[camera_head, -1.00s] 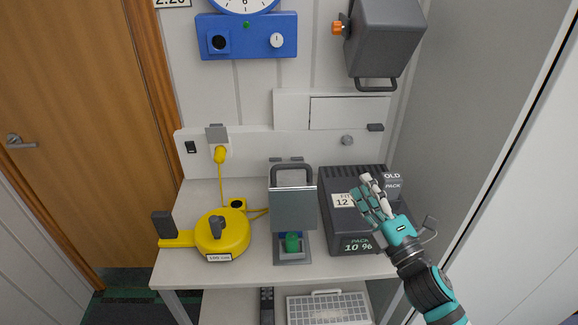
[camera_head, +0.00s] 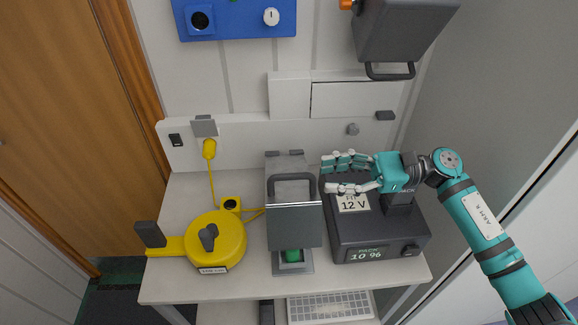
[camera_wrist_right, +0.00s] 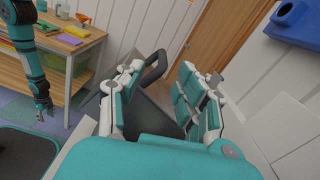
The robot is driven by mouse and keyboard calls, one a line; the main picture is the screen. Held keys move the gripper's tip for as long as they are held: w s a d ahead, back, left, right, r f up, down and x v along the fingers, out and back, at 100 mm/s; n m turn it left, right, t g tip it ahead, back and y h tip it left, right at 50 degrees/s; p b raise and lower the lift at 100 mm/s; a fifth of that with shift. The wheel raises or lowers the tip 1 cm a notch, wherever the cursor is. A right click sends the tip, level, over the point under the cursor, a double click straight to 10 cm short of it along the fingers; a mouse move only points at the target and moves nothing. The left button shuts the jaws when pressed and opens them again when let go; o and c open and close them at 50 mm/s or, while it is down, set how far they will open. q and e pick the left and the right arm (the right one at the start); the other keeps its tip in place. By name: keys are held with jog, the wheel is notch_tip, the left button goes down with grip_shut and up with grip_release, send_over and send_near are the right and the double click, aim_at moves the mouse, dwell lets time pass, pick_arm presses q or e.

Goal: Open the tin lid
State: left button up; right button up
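A grey metal tin (camera_head: 294,228) stands mid-table, with a flat lid and a dark bar handle (camera_head: 292,180) on top. A green thing (camera_head: 292,256) shows low at its front. My right gripper (camera_head: 328,175) is open just right of the handle, its fingers pointing left. In the right wrist view, the dark handle (camera_wrist_right: 154,66) shows beyond and between the spread fingers of the right gripper (camera_wrist_right: 162,72), with no clear contact. A teal arm hangs at the left of that view, with my left gripper (camera_wrist_right: 42,112) small at its end; its fingers are too small to judge.
A dark 12 V battery pack (camera_head: 375,225) reading 10 % sits right of the tin, under my right gripper. A yellow round device (camera_head: 222,250) with a cord stands on the left. A grey box (camera_head: 400,35) hangs above right. The table's front-left corner is clear.

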aim_at(315, 174)
jog(key=a, duration=0.1)
jog(key=a+p, duration=0.1)
jog(key=a, duration=0.2)
jog(key=shift+w+r+p, duration=0.15)
jog(key=shift+r+p, duration=0.15)
jog(key=shift+p, duration=0.1)
jog(key=a, duration=0.1)
jog(key=a+p, duration=0.1)
jog(key=a, duration=0.1)
jog(key=a+p, duration=0.1)
jog(key=shift+a+f, duration=0.2)
jog(key=shift+f, duration=0.05)
jog(key=shift+a, duration=0.15)
jog(key=shift+w+f, duration=0.1)
jog(key=shift+c, duration=0.7)
grip_shut()
pick_arm(q)
jog(key=r, duration=0.4)
jog(key=shift+w+r, duration=0.25)
jog(key=shift+r, duration=0.1)
jog(key=shift+w+d, duration=0.1)
jog(key=shift+w, duration=0.1)
